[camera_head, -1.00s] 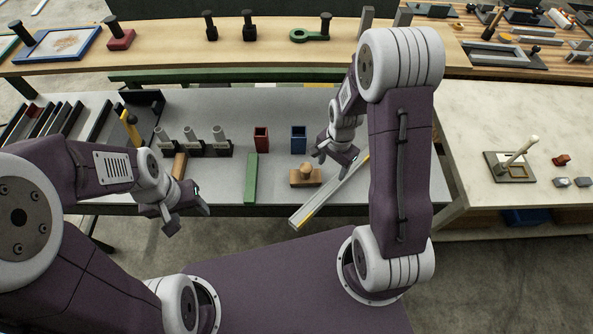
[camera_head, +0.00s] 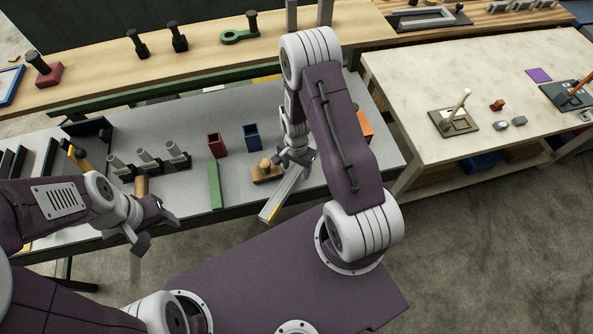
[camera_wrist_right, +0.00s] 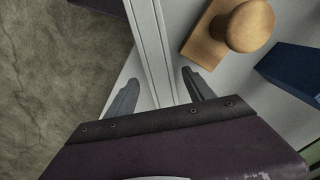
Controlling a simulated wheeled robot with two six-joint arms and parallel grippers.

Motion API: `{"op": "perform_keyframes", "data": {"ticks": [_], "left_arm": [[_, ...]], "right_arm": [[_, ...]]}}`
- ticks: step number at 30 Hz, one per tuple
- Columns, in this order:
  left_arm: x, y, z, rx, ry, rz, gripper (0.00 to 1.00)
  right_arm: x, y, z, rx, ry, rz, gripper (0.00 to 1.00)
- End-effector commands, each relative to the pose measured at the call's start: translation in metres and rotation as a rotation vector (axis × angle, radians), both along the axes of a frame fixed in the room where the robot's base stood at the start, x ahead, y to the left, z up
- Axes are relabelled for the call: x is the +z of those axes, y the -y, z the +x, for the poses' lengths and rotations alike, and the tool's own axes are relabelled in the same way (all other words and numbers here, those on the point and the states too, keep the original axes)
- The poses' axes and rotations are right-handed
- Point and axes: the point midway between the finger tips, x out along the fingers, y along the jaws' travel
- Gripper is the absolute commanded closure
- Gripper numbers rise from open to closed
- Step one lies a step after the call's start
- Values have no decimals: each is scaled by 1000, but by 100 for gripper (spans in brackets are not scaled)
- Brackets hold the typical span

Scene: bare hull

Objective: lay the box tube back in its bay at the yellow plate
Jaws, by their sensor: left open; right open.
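The box tube (camera_head: 283,192) is a long pale grey bar with a yellow mark near its front end. It lies slanted over the grey bench's front edge. My right gripper (camera_head: 297,158) is open over its far part. In the right wrist view, the tube (camera_wrist_right: 150,35) runs between the two spread fingers (camera_wrist_right: 160,92); I cannot tell whether they touch it. My left gripper (camera_head: 155,228) is open and empty in front of the bench, away from the tube. I cannot make out the yellow plate or the bay for sure.
A wooden block with a round knob (camera_head: 266,172) stands close left of the tube; it also shows in the wrist view (camera_wrist_right: 248,25). Blue (camera_head: 252,136) and red (camera_head: 216,145) holders and a green bar (camera_head: 215,185) are further left. A pale table (camera_head: 420,75) stands right.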

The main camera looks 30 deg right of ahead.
Motion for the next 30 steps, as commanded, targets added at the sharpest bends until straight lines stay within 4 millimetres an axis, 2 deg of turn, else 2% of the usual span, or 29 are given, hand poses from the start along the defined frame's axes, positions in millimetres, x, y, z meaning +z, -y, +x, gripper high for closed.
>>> {"op": "perform_keyframes", "data": {"ticks": [3,9,10,15,16,17,26,30], "left_arm": [[2,0,0,0,0,0,42],[2,0,0,0,0,0,42],[2,0,0,0,0,0,42],[2,0,0,0,0,0,42],[2,0,0,0,0,0,42],[2,0,0,0,0,0,42],[1,0,0,0,0,0,42],[-1,0,0,0,0,0,42]], "right_arm": [[-12,0,-1,0,-1,0,38],[-14,0,0,0,0,0,38],[-14,0,0,0,0,0,41],[-14,0,0,0,0,0,88],[-14,0,0,0,0,0,97],[-14,0,0,0,0,0,100],[-12,0,0,1,1,0,100],[0,0,1,0,3,-1,100]]}}
